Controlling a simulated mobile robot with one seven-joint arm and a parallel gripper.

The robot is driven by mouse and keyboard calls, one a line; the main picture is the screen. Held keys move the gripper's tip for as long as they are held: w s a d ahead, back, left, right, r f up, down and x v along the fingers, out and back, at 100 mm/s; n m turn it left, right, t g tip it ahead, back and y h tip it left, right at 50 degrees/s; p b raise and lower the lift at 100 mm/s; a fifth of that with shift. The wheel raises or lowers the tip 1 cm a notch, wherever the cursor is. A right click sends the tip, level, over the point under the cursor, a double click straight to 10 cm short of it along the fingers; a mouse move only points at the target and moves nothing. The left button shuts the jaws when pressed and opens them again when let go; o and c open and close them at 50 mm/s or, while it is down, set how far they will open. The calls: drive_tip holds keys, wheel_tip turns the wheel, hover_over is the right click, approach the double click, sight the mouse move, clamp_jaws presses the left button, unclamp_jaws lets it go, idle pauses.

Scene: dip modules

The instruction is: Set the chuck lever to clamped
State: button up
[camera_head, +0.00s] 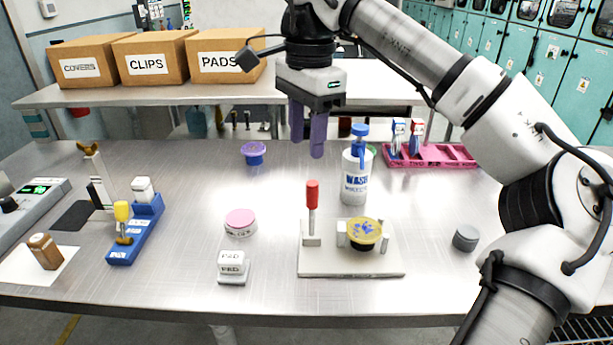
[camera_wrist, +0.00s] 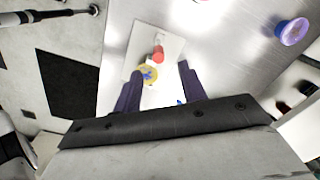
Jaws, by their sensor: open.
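The chuck lever (camera_head: 312,207) has a red knob on a grey stem and stands about upright at the left of a light grey base plate (camera_head: 335,268). A round part with a yellow top (camera_head: 363,232) sits between the grey chuck jaws (camera_head: 385,241) on that plate; I cannot tell whether they touch it. My gripper (camera_head: 308,150) is open and empty, with purple fingers, high above the table and behind the plate. In the wrist view, the lever's red knob (camera_wrist: 158,53) and the yellow top (camera_wrist: 148,74) show beyond and between the fingers (camera_wrist: 158,88).
A white pump bottle (camera_head: 355,178) stands behind the plate. A pink-lidded jar (camera_head: 240,222) and a white block (camera_head: 232,267) lie left, a grey cylinder (camera_head: 466,238) right. A blue fixture (camera_head: 137,230) is farther left, a pink rack (camera_head: 445,156) back right.

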sight(312, 192)
drive_tip(key=shift+w+d+r, duration=0.2)
drive_tip(key=shift+d, duration=0.3)
drive_tip(key=shift+d+f, duration=0.1)
drive_tip(key=shift+f, duration=0.15)
wheel_tip(312, 192, down, 13)
drive_tip(key=shift+s+f+p, duration=0.1)
drive_tip(key=shift+p, duration=0.25)
drive_tip(key=shift+c, duration=0.2)
clamp_jaws()
